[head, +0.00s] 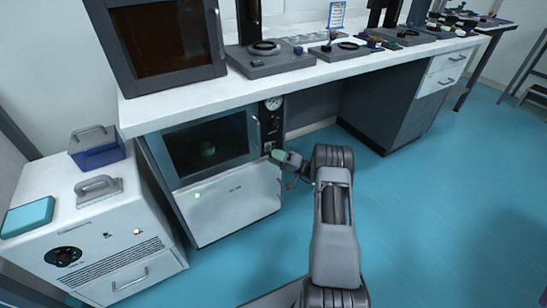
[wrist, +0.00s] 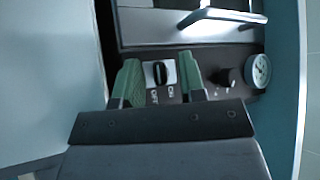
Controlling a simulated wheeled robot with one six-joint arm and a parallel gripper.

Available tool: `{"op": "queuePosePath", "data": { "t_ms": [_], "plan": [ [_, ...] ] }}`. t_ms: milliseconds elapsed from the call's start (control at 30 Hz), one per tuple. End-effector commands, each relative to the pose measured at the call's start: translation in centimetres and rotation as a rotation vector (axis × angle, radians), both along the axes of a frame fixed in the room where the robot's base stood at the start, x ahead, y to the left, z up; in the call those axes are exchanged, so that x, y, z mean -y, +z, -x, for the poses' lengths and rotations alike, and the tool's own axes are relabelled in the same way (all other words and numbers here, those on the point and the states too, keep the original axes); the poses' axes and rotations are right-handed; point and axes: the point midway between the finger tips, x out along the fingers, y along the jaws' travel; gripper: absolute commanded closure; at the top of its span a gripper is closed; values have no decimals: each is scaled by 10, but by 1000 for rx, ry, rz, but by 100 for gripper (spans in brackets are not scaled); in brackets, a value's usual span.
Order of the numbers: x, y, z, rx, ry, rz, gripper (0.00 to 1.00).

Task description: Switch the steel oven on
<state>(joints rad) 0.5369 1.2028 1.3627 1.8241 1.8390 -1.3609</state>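The steel oven (head: 232,205) stands under the white bench in the head view, with a dark window in its shut door. Its dark control panel (head: 271,125) runs down the right side of the door. In the wrist view a black switch knob (wrist: 160,73) sits on a white plate, with OFF and ON printed beside it. My gripper (head: 277,155) is in front of the panel's lower part. In the wrist view my gripper (wrist: 160,78) is open, its green fingers on either side of the knob with gaps visible. Contact with the panel cannot be told.
A round gauge (wrist: 258,70) and a smaller black knob (wrist: 228,78) are beside the switch. The door handle (wrist: 222,15) sticks out near them. A white cabinet (head: 95,235) stands left of the oven. The blue floor (head: 430,220) on the right is clear.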

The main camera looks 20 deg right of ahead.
Motion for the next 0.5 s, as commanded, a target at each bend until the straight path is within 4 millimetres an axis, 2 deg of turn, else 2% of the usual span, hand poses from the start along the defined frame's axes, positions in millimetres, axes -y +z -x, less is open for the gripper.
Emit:
{"op": "queuePosePath", "data": {
  "t_ms": [433,500],
  "plan": [
    [-7,3,-4,-1,0,-1,63],
    [-7,3,-4,-1,0,-1,68]
  ]
}}
